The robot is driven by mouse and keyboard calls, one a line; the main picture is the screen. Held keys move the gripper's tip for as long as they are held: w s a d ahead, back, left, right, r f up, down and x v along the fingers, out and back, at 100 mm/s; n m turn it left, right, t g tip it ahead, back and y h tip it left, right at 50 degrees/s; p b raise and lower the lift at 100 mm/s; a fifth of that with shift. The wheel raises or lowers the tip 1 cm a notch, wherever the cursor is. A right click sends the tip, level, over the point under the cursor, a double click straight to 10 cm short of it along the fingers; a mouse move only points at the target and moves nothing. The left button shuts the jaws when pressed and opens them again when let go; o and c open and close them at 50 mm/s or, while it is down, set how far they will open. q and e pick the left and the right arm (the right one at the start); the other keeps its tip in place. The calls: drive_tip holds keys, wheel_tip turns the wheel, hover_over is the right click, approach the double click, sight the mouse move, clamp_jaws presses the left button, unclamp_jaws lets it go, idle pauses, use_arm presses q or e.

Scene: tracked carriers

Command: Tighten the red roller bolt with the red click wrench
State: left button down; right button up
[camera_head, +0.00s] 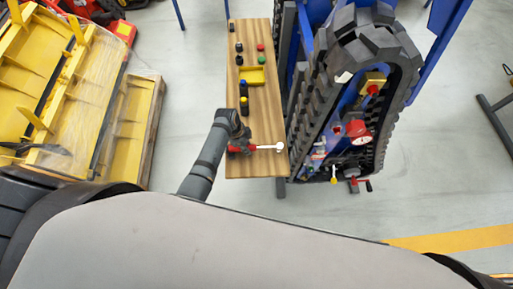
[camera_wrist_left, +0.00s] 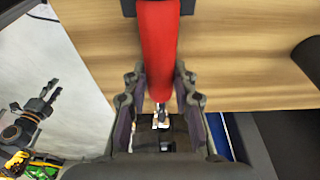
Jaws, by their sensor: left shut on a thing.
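The red click wrench (camera_head: 262,147) lies level over the near end of the wooden bench, its pale round head toward the right. My left gripper (camera_head: 239,145) is shut on its red handle. In the left wrist view the handle (camera_wrist_left: 157,40) runs between the two fingers of the left gripper (camera_wrist_left: 158,85). On the tracked carrier (camera_head: 404,62) at the right, a red piece (camera_head: 373,89) sits on a yellow block and a larger red part (camera_head: 358,130) is lower down. I cannot tell which is the roller bolt. My right gripper does not show in the head view.
The wooden bench (camera_head: 240,105) holds several small coloured pieces and a yellow tray (camera_head: 252,75). A narrow gap separates bench and carrier. Yellow machinery (camera_head: 70,85) stands at the left. Grey floor (camera_head: 185,80) is free between it and the bench.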

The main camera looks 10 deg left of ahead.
use_arm(q)
drive_tip(key=p+v, duration=0.2)
drive_tip(key=p, duration=0.1)
drive_tip(key=shift+w+d+r, duration=0.1)
drive_tip(key=shift+d+r, duration=0.1)
drive_tip(key=shift+r, duration=0.25)
drive_tip(key=shift+d+v, duration=0.25)
drive_tip(key=shift+v, duration=0.75)
drive_tip(key=shift+d+v, duration=0.2)
drive_tip(key=shift+v, duration=0.8)
drive_tip(key=shift+w+r, duration=0.1)
drive_tip(key=shift+r, duration=0.05)
